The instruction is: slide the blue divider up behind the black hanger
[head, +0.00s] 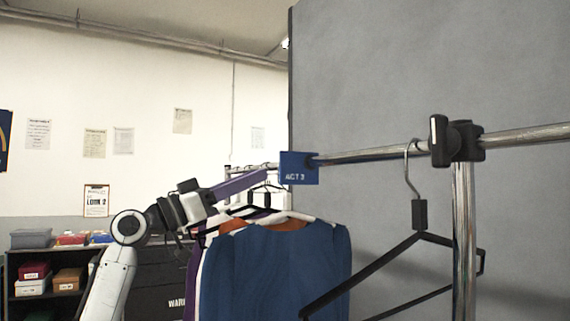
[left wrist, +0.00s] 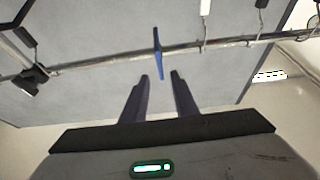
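The blue divider (head: 299,168), marked ACT 3, hangs on the chrome rail, left of the black hanger. The empty black hanger (head: 420,214) hooks over the rail close to the clamp, with a bare stretch of rail between it and the divider. My left gripper (head: 266,173) is at rail height just left of the divider. In the left wrist view its fingers (left wrist: 160,75) are open, with the divider (left wrist: 158,50) seen edge-on ahead of the gap and nothing gripped. Whether a finger touches it cannot be told. My right gripper is not in view.
A grey panel (head: 400,70) stands behind. Shelves with boxes (head: 50,270) are at far left.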

